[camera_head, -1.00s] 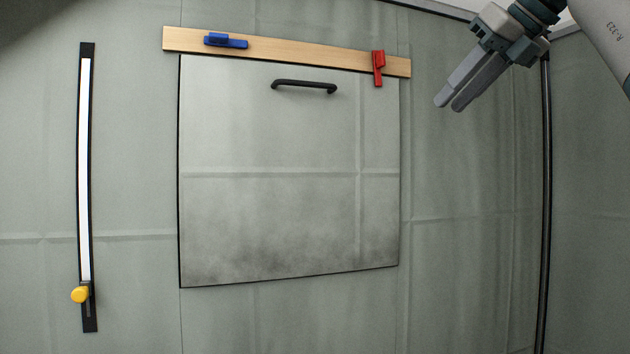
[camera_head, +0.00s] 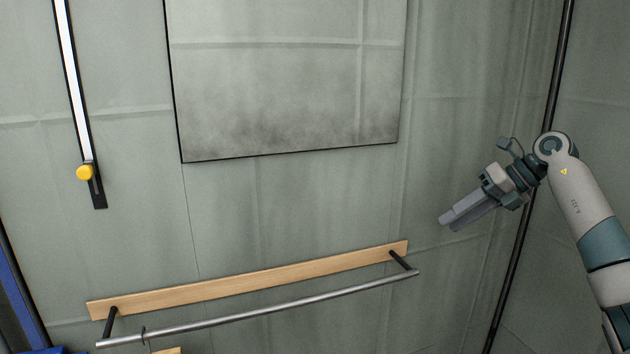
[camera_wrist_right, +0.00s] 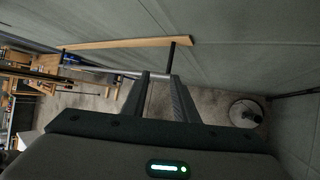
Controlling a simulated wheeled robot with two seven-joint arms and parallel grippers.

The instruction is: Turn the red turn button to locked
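The red turn button is out of view now, as is the strip above the panel that held it. The lower part of the grey panel (camera_head: 290,95) shows at the top of the head view. My right gripper (camera_head: 447,222) is below and to the right of the panel, in front of the wall, pointing left and down. In the right wrist view its two fingers (camera_wrist_right: 159,76) stand apart with an empty gap between them. My left gripper is in neither view.
A metal rail (camera_head: 260,311) on a wooden board (camera_head: 250,280) juts from the wall below. A dark post (camera_head: 546,110) stands behind my right arm. A round grey object (camera_wrist_right: 245,113) is on the floor.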

